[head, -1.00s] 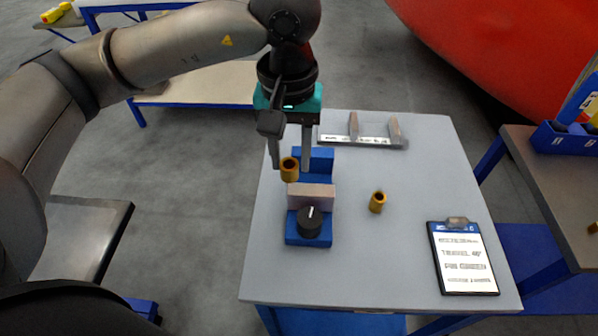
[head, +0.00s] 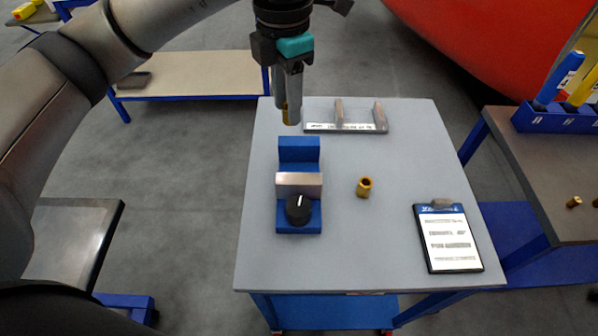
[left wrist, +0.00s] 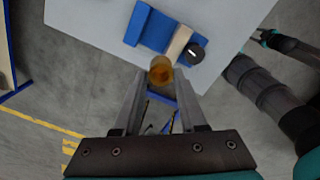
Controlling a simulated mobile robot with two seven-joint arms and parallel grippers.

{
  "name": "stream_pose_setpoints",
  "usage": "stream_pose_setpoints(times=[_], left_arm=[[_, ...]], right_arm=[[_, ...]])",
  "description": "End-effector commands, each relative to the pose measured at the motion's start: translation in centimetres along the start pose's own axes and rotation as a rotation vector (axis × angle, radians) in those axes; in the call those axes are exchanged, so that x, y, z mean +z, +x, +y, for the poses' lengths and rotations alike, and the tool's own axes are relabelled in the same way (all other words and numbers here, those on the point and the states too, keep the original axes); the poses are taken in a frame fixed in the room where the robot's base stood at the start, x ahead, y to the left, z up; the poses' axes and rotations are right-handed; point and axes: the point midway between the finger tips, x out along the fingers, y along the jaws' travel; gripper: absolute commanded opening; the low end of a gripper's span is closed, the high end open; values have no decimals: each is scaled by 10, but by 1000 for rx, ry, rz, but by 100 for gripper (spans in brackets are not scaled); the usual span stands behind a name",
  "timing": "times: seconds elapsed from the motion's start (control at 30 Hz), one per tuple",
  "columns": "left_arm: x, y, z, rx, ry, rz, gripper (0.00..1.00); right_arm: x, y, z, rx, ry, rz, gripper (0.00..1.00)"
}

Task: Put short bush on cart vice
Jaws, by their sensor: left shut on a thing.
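My left gripper (head: 288,118) is shut on a brass bush (left wrist: 160,70), which shows as a small yellowish strip at the fingers in the head view. The held bush is in the air beyond the far end of the blue vice (head: 298,148), near the cart's back left. The vice has a grey jaw block, a black knob at its near end, and a gap before its tall back block; it also shows in the left wrist view (left wrist: 155,32). Another brass bush (head: 365,187) stands on the cart right of the vice. Part of my right gripper (left wrist: 265,38) seems to show, too small to read.
The grey cart top (head: 330,255) is clear in front of the vice. A holder with two upright posts (head: 345,125) lies at its back edge, a clipboard (head: 449,240) at its right. A bench (head: 540,185) with a blue rack (head: 555,118) stands farther right.

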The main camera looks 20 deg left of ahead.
Motion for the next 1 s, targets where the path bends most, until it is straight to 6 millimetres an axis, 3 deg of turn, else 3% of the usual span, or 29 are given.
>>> stream_pose_setpoints(times=[0.4, 0.6, 0.83, 1.0], left_arm=[[20, -19, 8, -7, -863, 8, 0], [26, -24, 10, -7, -1170, 17, 0], [29, -21, 11, -7, -1312, 23, 0], [27, 15, 10, -6, -1321, 27, 0]], right_arm=[[0, -5, 0, 0, 0, -1, 50], [0, -7, 0, 0, 0, -1, 50], [0, -7, 0, 0, 0, 0, 50], [0, -4, 0, 0, 0, 0, 50]])
